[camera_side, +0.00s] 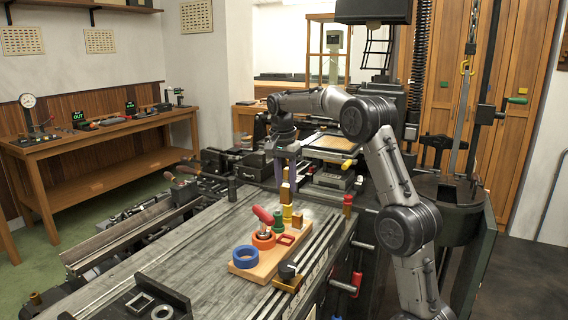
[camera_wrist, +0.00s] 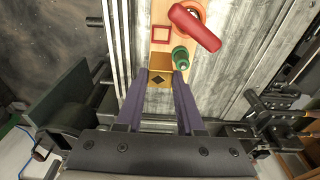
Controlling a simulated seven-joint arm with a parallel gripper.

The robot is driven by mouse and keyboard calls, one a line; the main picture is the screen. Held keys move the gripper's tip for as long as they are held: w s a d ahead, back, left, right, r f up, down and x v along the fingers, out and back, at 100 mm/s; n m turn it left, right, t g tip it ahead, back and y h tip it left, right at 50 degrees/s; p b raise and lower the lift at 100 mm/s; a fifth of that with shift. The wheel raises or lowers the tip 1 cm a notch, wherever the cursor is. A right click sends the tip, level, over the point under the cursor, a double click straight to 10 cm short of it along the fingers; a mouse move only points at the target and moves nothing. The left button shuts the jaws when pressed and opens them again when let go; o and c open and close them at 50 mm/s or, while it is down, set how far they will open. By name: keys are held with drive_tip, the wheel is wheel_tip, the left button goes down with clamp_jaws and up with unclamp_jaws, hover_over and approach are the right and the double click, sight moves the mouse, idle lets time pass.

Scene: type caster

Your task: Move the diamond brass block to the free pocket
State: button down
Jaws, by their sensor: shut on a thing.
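My gripper (camera_side: 285,165) hangs over the far end of the wooden board (camera_side: 240,267). Its fingers, also in the wrist view (camera_wrist: 160,74), are shut on the diamond brass block (camera_wrist: 158,80), a gold block with a dark diamond mark on its face. In the side view the block (camera_side: 286,190) shows below the fingers, apparently above the board. The board carries a red square frame (camera_side: 285,240) and a blue ring (camera_side: 245,257), both seemingly empty. I cannot tell which is the free pocket.
A green knobbed piece (camera_wrist: 180,58) stands close beside the block. A red-handled piece (camera_side: 263,216) leans from an orange ring (camera_side: 264,241). Metal rails run along the board's right. A black tray (camera_side: 150,301) lies front left; the grey bed (camera_side: 180,250) between is clear.

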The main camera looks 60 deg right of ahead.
sight(285, 203)
wheel_tip(285, 203, down, 8)
drive_tip(key=shift+f, duration=0.1)
idle(0.4)
drive_tip(key=shift+f, duration=2.25)
drive_tip(key=shift+f, duration=0.35)
drive_tip(key=shift+c, duration=2.2)
unclamp_jaws()
